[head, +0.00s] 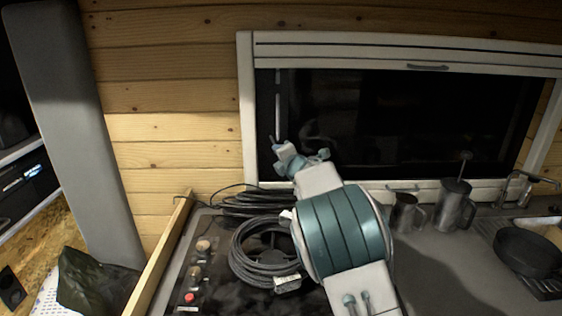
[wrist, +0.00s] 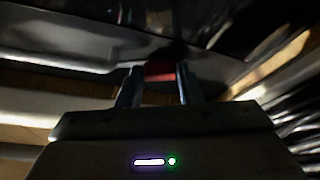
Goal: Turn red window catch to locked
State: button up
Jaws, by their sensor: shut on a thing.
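My gripper (wrist: 158,88) is shut on the red window catch (wrist: 160,70), which shows between the two fingertips in the wrist view. The ends of the catch are hidden or too dark to make out, so I cannot tell its exact angle. In the head view my arm reaches up to the lower left part of the window (head: 400,120), and my gripper (head: 276,142) is at the left side of the dark pane, seen small. The catch cannot be made out in the head view.
Coiled black cable (head: 262,262) lies on the counter by a panel with a red button (head: 189,297). Two metal jugs, a mug (head: 403,213) and a press pot (head: 455,208), stand right of my arm. A dark pan (head: 527,252) sits at the far right.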

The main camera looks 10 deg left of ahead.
jog(key=shift+s+a+r+n+h+p, duration=0.15)
jog(key=shift+n+h+p, duration=0.7)
jog(key=shift+n, duration=0.7)
jog(key=shift+w+a+n+h+p, duration=0.1)
jog(key=shift+n+h+p, duration=0.6)
jog(key=shift+n+h, duration=0.6)
jog(key=shift+s+a+r+n+h+p, duration=0.15)
jog(key=shift+n+h+p, duration=0.6)
jog(key=shift+n, duration=1)
jog(key=shift+w+f, duration=0.1)
jog(key=o, duration=1)
jog(key=b+v, duration=0.3)
jog(key=v, duration=1)
jog(key=shift+s+r, duration=0.25)
jog(key=shift+s, duration=0.1)
